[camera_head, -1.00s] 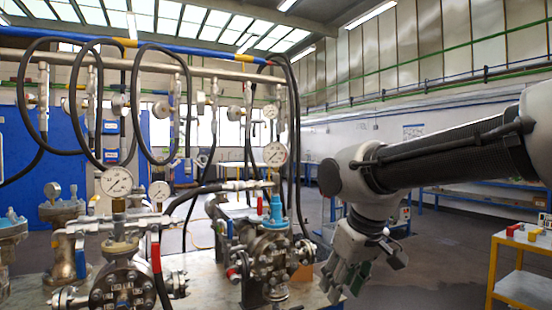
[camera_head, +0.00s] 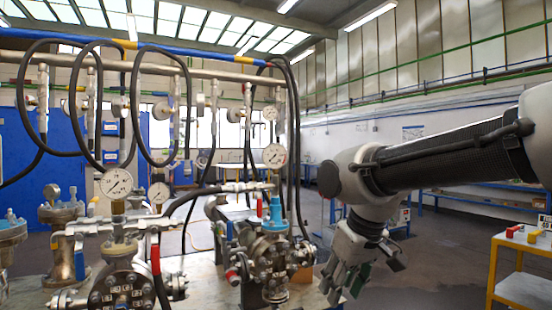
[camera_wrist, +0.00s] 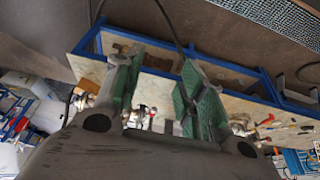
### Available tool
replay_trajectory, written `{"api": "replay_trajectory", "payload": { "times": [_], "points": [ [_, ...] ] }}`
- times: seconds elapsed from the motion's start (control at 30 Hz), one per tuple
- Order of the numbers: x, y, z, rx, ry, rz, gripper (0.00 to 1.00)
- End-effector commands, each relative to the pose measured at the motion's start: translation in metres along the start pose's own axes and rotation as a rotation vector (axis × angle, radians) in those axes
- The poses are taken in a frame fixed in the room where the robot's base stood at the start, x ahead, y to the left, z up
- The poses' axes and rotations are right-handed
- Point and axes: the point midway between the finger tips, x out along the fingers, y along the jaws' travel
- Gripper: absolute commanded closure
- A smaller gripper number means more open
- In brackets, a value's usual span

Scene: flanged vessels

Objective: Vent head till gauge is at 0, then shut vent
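A flanged vessel (camera_head: 122,287) stands at the front left, with a white-dial gauge (camera_head: 116,183) above its head. A red valve handle (camera_head: 155,260) and a blue handle (camera_head: 80,265) hang beside it. A second flanged vessel (camera_head: 268,258) stands at centre, with a blue fitting on top, a red handle (camera_head: 232,275) and another gauge (camera_head: 275,155) above. The dials are too small to read surely. My gripper (camera_head: 345,284) hangs to the right of the second vessel, pointing down and touching nothing visible. In the wrist view its two green-padded fingers (camera_wrist: 158,82) are apart and empty.
Black hoses loop from an overhead pipe (camera_head: 210,68) down among the vessels. A yellow-framed cart (camera_head: 522,285) with red and yellow parts stands at the right. Open floor (camera_head: 430,265) lies between the cart and my gripper. Blue-framed benches line the back wall.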

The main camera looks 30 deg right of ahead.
Motion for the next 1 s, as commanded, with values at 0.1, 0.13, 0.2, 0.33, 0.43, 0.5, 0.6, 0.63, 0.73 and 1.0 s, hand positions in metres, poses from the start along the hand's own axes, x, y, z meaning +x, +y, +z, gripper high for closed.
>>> {"api": "replay_trajectory", "payload": {
  "times": [0.1,0.13,0.2,0.33,0.43,0.5,0.6,0.63,0.73,1.0],
  "points": [
    [0.0,0.0,0.0,0.0,0.0,0.0,0.6],
    [0.0,0.0,0.0,0.0,0.0,0.0,0.6],
    [0.0,0.0,0.0,0.0,0.0,0.0,0.6],
    [0.0,0.0,0.0,-0.001,0.0,0.0,0.6],
    [0.006,-0.001,0.0,-0.003,-0.026,-0.001,0.6],
    [0.016,-0.001,0.001,-0.006,-0.077,-0.002,0.6],
    [0.04,-0.003,0.001,-0.013,-0.192,-0.002,0.6],
    [0.049,-0.003,0.001,-0.016,-0.233,-0.001,0.6],
    [0.086,-0.003,-0.017,-0.031,-0.287,0.006,0.6],
    [0.223,-0.012,-0.131,-0.091,-0.037,0.004,0.6]
  ]
}}
